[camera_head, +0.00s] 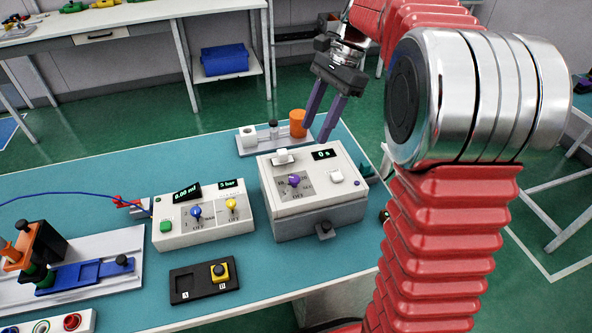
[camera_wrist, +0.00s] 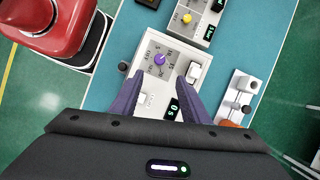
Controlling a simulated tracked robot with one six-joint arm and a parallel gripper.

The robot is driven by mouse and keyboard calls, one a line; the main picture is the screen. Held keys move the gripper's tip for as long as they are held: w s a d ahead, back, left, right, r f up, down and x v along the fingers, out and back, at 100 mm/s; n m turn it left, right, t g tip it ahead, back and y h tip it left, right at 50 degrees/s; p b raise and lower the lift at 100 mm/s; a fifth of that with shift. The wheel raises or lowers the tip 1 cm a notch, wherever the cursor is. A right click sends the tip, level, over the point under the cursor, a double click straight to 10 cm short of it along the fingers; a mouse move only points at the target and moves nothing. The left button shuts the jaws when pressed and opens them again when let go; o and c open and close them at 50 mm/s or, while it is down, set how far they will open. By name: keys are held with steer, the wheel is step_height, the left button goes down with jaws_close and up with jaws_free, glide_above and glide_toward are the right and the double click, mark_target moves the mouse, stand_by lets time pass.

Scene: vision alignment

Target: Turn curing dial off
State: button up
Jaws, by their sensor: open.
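The curing unit (camera_head: 310,188) is a white and grey box at the right part of the teal bench. Its top has a purple dial (camera_head: 293,180) on a grey plate with an OFF mark, and a display reading 0 s. In the wrist view the purple dial (camera_wrist: 159,60) lies ahead, roughly between the fingertips; its exact setting is too small to tell. My gripper (camera_head: 322,122) has two purple fingers, open and empty, pointing down above the back of the unit. It also shows in the wrist view (camera_wrist: 162,85), with the fingers spread apart.
A dispenser box (camera_head: 204,213) with blue and yellow dials stands left of the unit. An orange cylinder (camera_head: 298,123) stands on a grey rack behind the unit, close to my fingers.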

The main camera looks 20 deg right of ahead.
mark_target(295, 177)
steer(key=x, duration=1.4)
steer(key=shift+c, duration=0.5)
steer(key=c, duration=0.9)
steer(key=shift+a+r, duration=0.1)
steer(key=shift+a, duration=0.05)
steer(key=shift+c, duration=0.3)
steer(key=shift+w+d, duration=0.1)
steer(key=shift+d, duration=0.15)
